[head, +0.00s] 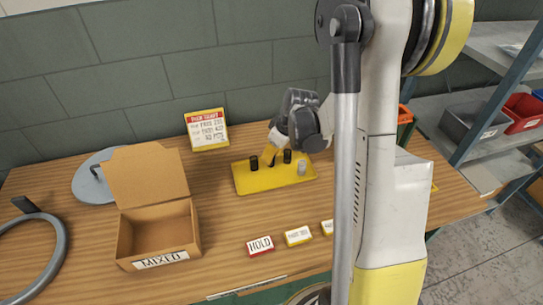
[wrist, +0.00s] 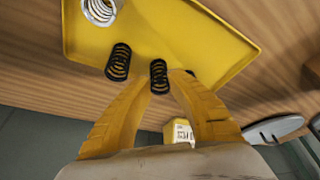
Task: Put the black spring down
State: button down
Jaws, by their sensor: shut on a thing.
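My gripper (wrist: 159,84) is shut on a black spring (wrist: 158,76), with its yellow fingers on either side of the coil. The held spring (head: 254,163) also shows in the head view, at the left part of the yellow tray (head: 243,187). I cannot tell whether it touches the tray floor. A second black spring (wrist: 118,62) stands beside it in the tray, apart from the fingers. A silver spring (wrist: 98,11) is beyond that one; in the head view it stands on the right (head: 302,168). My gripper (head: 266,160) is partly hidden by my wrist in the head view.
An open cardboard box (head: 158,263) marked MIXED stands at the left front. Small label blocks, one reading HOLD (head: 260,246), lie in front of the tray. A sign (head: 206,130) stands behind the tray. Shelves with bins (head: 470,122) are at the right.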

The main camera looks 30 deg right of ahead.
jog(key=shift+f, duration=0.1)
jog(key=c, duration=1.3)
grip_release()
jog(key=shift+c, duration=0.2)
jog(key=p+v, duration=0.4)
jog(key=v, duration=0.8)
jog(key=s+a+r+m+t, duration=0.1)
jog(key=s+a+r+m, duration=0.1)
jog(key=s+a+r, duration=0.3)
jog(key=s+a+r+m+t+h, duration=0.1)
jog(key=s+a+r, duration=0.5)
jog(key=a, duration=0.6)
jog(key=shift+s+m+t, duration=0.7)
jog(key=shift+s, duration=0.65)
